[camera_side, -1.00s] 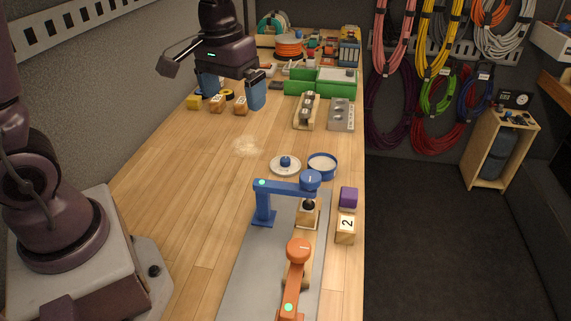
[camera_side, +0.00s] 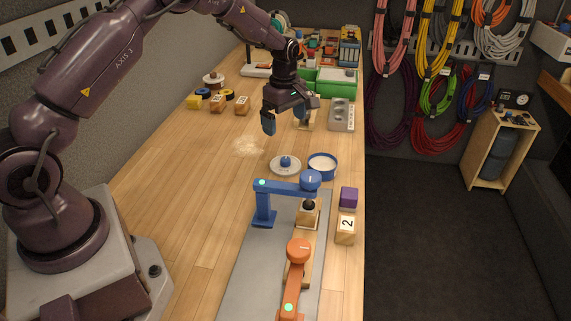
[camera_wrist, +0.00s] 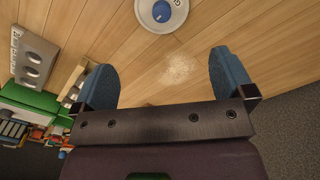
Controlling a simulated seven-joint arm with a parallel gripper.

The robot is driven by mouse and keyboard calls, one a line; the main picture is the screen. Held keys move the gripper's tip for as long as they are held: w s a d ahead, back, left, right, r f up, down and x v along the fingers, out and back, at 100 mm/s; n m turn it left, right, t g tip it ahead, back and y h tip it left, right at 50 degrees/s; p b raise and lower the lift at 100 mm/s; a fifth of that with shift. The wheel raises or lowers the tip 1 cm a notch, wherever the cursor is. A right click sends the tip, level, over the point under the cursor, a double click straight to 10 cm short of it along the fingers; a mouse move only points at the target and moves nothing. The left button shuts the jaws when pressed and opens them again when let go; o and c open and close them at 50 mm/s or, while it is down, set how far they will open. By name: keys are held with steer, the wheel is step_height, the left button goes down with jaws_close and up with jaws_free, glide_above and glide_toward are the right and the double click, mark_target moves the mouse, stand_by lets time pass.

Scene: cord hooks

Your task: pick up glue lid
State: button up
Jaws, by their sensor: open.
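The glue lid (camera_side: 285,165) is a white disc with a blue knob, lying flat on the wooden bench. It shows at the top of the wrist view (camera_wrist: 161,13), partly cut off by the frame edge. Beside it on the right stands a round blue glue pot (camera_side: 322,166) with pale contents. My gripper (camera_side: 286,130) is open and empty, with blue fingers above the bench. It is behind the lid in the side view and apart from it. In the wrist view the open fingers (camera_wrist: 166,82) point toward the lid's side of the bench.
A blue clamp arm (camera_side: 285,187) stands just in front of the lid, with an orange one (camera_side: 297,265) nearer. A purple block (camera_side: 349,197) and a block marked 2 (camera_side: 346,228) are at the right edge. A pale dusty patch (camera_side: 248,146) lies left of the lid.

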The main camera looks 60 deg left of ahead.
mark_target(285, 159)
steer(key=f, duration=1.2)
steer(key=shift+s+d, duration=0.1)
steer(key=shift+d, duration=0.1)
steer(key=shift+c, duration=0.5)
steer(key=c, duration=0.5)
